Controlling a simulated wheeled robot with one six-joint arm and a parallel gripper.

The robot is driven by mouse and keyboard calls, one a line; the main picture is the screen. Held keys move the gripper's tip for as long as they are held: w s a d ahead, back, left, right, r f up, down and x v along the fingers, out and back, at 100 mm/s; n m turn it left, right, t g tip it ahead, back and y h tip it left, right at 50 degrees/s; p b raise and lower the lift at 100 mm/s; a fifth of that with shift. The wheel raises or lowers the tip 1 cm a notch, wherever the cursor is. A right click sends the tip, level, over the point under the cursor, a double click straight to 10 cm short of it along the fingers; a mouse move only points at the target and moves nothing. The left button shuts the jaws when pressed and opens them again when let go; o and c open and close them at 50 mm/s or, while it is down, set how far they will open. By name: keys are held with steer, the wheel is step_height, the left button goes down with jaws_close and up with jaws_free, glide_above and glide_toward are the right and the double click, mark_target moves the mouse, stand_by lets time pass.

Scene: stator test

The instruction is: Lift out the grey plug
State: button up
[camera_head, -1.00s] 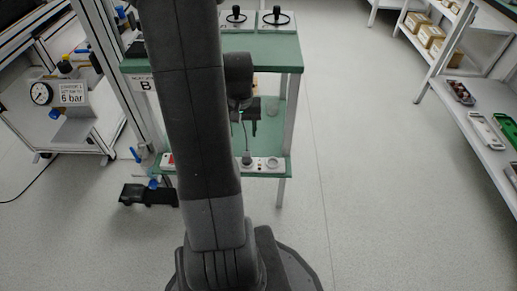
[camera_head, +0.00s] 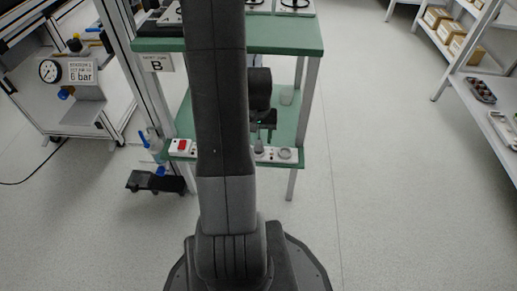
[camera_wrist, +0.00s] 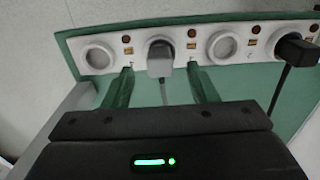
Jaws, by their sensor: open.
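The grey plug (camera_wrist: 160,58) sits in a socket of a white socket strip (camera_wrist: 265,28), with its cable hanging down, in the wrist view. My gripper (camera_wrist: 160,70) is open. Its two green fingers stand apart, one to the left and one to the right of the plug, with a gap on each side. They seem not to touch it. In the head view my arm covers part of the strip (camera_head: 285,154), and the grey plug (camera_head: 258,146) shows small just right of the arm.
A black plug (camera_wrist: 296,48) with a black cable sits to the right of the grey one, with an empty round socket (camera_wrist: 224,44) between them. Another empty socket (camera_wrist: 99,57) is on the left. A red switch (camera_head: 182,146) is left of my arm.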

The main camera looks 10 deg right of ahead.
mark_target(258, 142)
step_height(258, 142, down, 4)
steer(key=shift+r+b, duration=0.15)
steer(key=shift+b, duration=0.4)
steer(key=c, duration=1)
steer(key=shift+c, duration=0.2)
steer(key=shift+r, duration=0.15)
steer(key=shift+r+p, duration=0.45)
steer(key=shift+r, duration=0.1)
steer(key=shift+s+a+r+p, duration=0.15)
steer(key=shift+r+p, duration=0.25)
steer(key=shift+r, duration=0.25)
steer(key=shift+s+d+r+p, duration=0.15)
steer(key=shift+r+p, duration=0.2)
steer(key=shift+r, duration=0.25)
steer(key=s+a+r+p, duration=0.1)
steer(key=s+a+p, duration=0.2)
steer(key=s, duration=1.3)
steer(key=shift+s+a, duration=0.3)
steer(key=shift+a, duration=0.7)
